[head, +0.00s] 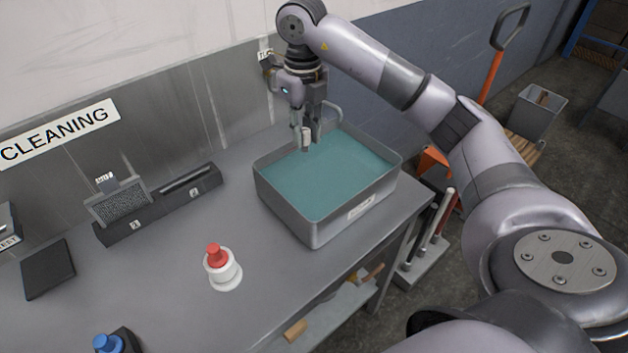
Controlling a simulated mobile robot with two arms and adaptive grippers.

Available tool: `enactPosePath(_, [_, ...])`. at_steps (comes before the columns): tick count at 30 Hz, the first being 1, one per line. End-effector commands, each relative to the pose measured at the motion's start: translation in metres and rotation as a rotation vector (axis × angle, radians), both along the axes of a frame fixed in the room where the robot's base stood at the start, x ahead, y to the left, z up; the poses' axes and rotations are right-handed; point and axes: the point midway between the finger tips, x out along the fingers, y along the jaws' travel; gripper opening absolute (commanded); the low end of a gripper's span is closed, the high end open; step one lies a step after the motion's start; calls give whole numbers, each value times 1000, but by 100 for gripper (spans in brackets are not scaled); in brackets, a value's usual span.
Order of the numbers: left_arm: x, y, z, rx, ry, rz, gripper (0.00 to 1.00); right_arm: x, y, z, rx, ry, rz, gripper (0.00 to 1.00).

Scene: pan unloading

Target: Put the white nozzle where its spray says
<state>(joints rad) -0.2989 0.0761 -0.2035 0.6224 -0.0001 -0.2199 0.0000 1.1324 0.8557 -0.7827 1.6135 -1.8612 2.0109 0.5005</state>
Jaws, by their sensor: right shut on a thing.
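My right gripper (306,133) points down over the back left of a grey metal pan (330,233) of teal liquid. It is shut on a small whitish piece (305,138), which looks like the white nozzle. The piece is mostly hidden by the fingers and hangs over the liquid; I cannot tell whether it touches the surface. Any spray from it is not visible. The label on the pan's front is too small to read. My left gripper is not in view.
A white holder with a red top (218,265) stands mid-bench. A black rack (160,205) with a grey mesh block is behind it, under a CLEANING sign (58,132). A blue-topped item (106,343) and a dark pad (48,268) are at left. The bench between is clear.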

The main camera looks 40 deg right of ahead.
Motion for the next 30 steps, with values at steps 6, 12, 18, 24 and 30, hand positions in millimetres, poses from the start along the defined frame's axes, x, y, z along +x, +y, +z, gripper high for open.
enactPosePath(6, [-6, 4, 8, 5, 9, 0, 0, -2, 0, -55, 0, 8, 4, 0])
enactPosePath(12, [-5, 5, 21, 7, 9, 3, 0, -1, 0, -104, 1, 5, 3, 0])
enactPosePath(18, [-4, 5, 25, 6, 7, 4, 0, 0, 1, -128, 1, 0, 5, 0])
enactPosePath(24, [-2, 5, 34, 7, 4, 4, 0, -1, 1, -153, 1, 5, 4, 0])
enactPosePath(30, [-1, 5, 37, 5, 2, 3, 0, 0, 1, -173, 0, 1, 5, 0])
